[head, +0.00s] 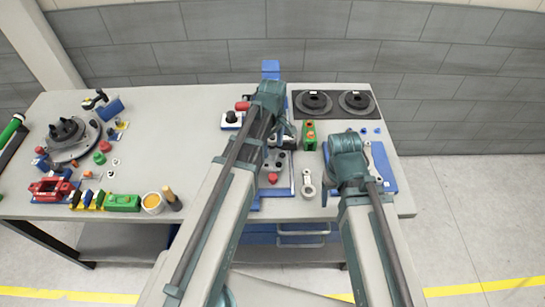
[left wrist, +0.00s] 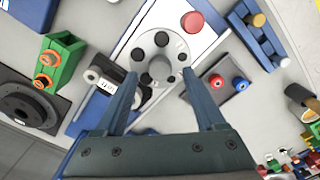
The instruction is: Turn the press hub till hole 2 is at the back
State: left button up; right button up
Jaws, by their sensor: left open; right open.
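The press hub (left wrist: 149,48) is a pale round disc with several dark holes around a grey centre knob, in the left wrist view. It sits on a white and blue base beside a red button (left wrist: 192,22). I cannot read any hole numbers. My left gripper (left wrist: 160,76) is open, its two fingers on either side of the hub's near part; I cannot tell whether they touch it. In the head view my left arm's end (head: 268,100) hides much of this fixture.
A green block with orange rings (left wrist: 58,62) and a dark round fixture (left wrist: 30,105) lie left of the hub. A grey plate with red and blue knobs (left wrist: 226,88) lies to its right.

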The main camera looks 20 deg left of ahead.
aim_at(273, 159)
pick_arm(q)
notch_tip(273, 159, down, 2)
jog(key=shift+f+b, duration=0.25)
jog(key=shift+b, duration=0.5)
grip_shut()
